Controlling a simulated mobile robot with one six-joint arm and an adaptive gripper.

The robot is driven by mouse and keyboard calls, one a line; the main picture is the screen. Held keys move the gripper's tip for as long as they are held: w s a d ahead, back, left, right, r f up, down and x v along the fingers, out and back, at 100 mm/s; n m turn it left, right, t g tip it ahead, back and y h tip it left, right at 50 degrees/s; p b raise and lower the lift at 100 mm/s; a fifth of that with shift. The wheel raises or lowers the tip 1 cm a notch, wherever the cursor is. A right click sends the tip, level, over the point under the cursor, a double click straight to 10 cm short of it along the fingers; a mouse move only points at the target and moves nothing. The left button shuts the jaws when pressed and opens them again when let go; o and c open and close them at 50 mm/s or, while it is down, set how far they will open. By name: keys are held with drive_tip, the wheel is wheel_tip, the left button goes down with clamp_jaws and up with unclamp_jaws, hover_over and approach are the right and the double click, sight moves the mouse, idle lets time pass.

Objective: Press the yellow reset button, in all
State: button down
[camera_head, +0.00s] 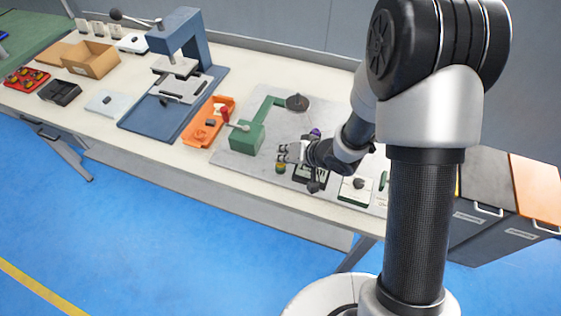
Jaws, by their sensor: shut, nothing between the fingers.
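My gripper (284,154) reaches left over the grey plate (238,165) on the bench, at the end of my bent arm. It is shut with nothing in it. A small round yellow and green piece (280,169) shows just below the fingertips in the picture. It may be the yellow reset button, but it is too small to be sure. I cannot tell whether the fingers touch it. The green coil winder (247,139), with an arm and a dark disc (297,102), stands to the left of my gripper. My gripper and wrist hide part of the plate.
A white box with a black knob (357,188) and a dark framed part (310,173) sit near my wrist. An orange tray (205,126) and a blue press (178,45) stand further left. Dark bins (485,220) are at right. Bench front edge is close to the gripper.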

drive_tip(key=shift+f, duration=0.2)
drive_tip(key=shift+r, duration=0.15)
idle(0.3)
drive_tip(key=shift+r+p, duration=0.8)
drive_tip(key=shift+p, duration=0.3)
drive_tip(key=shift+r, duration=0.1)
wheel_tip(320, 180, up, 5)
drive_tip(key=p, duration=0.5)
